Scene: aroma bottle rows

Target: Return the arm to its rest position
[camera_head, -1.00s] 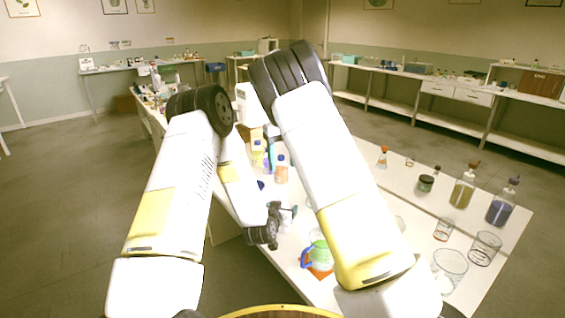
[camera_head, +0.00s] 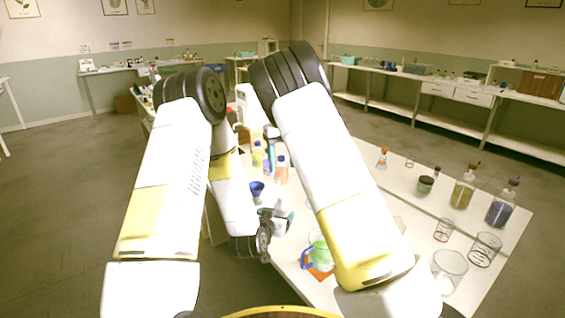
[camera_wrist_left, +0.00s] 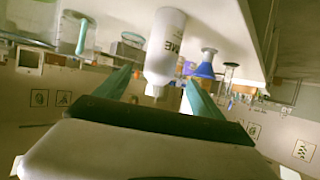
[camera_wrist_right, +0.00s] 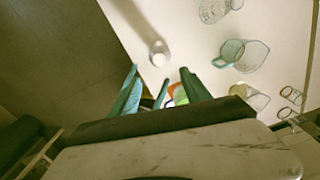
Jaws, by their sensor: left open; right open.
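My left gripper (camera_head: 277,217) is open, low at the table's near left edge. In the left wrist view its two teal fingers (camera_wrist_left: 159,75) stand apart, with a white lettered bottle (camera_wrist_left: 165,45) between or just beyond them; I cannot tell which. The bottle appears upside down in that view.
Glass beakers (camera_head: 450,266) and flasks (camera_head: 462,190) fill the table's right side. Floor to the left is clear.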

